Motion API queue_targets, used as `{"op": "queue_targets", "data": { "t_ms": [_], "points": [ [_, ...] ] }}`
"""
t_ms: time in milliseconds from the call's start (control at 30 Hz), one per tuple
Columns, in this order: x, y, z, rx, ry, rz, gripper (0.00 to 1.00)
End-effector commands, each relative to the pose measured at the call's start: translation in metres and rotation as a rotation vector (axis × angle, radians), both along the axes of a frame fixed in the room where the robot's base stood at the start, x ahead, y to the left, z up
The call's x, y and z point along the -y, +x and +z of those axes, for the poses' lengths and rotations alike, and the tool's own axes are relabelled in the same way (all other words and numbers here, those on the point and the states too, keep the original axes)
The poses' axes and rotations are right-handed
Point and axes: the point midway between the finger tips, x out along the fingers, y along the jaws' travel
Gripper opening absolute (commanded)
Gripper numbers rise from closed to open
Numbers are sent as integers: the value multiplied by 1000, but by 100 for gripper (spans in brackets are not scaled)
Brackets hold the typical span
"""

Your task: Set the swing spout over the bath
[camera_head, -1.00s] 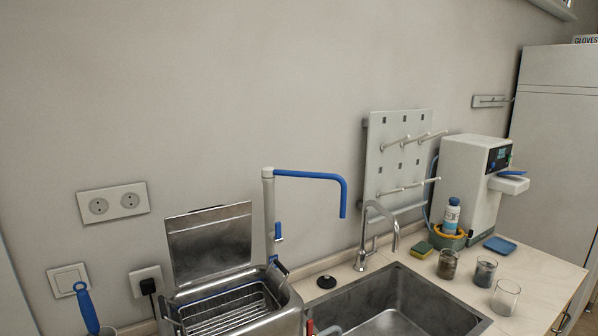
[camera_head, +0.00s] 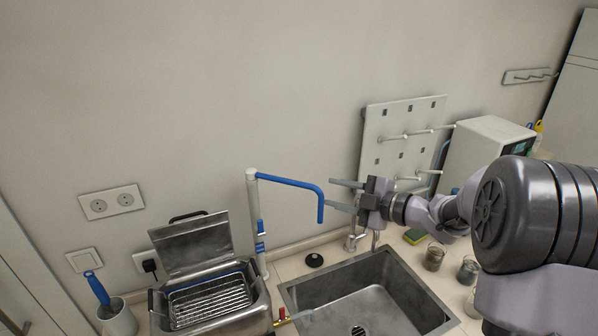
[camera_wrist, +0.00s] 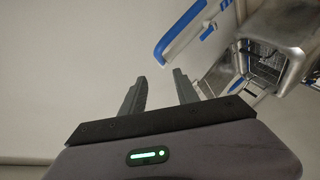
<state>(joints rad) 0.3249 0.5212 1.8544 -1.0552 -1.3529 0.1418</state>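The swing spout (camera_head: 290,182) is a blue tube on a pale upright column (camera_head: 253,215). It points right, away from the bath, and its down-turned end hangs above the sink's back area. The bath (camera_head: 255,306) is a steel tank with a wire basket inside and its lid (camera_head: 193,245) raised. My gripper (camera_head: 332,193) is open and empty, its two fingers just right of the spout's down-turned end, seemingly not touching it. In the wrist view, the blue spout (camera_wrist: 190,30) lies beyond my open fingertips (camera_wrist: 157,80), with the bath (camera_wrist: 295,30) at upper right.
The sink (camera_head: 300,290) lies right of the bath, with a tap (camera_head: 354,240) behind it. A pegboard (camera_head: 372,150) stands on the wall behind my gripper. A mug with a blue-handled brush (camera_head: 120,318) stands left.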

Motion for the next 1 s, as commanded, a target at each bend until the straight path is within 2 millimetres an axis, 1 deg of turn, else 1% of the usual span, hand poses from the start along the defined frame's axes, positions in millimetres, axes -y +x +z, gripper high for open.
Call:
{"op": "queue_targets", "data": {
  "t_ms": [33,100,200,400,500,600,700,967,1000],
  "points": [
    [-11,8,-5,-3,1,4,37],
    [-27,21,-9,-3,1,4,37],
    [-47,39,-15,-2,1,2,37],
    [-82,71,-24,-1,1,0,37],
    [-95,82,-28,-1,1,-2,37],
    [-104,90,-30,-1,1,-3,37],
    [-108,95,-32,-2,2,-4,37],
    [-110,96,-32,-2,2,-4,37],
    [-110,96,-32,-2,2,-4,35]
  ]
}}
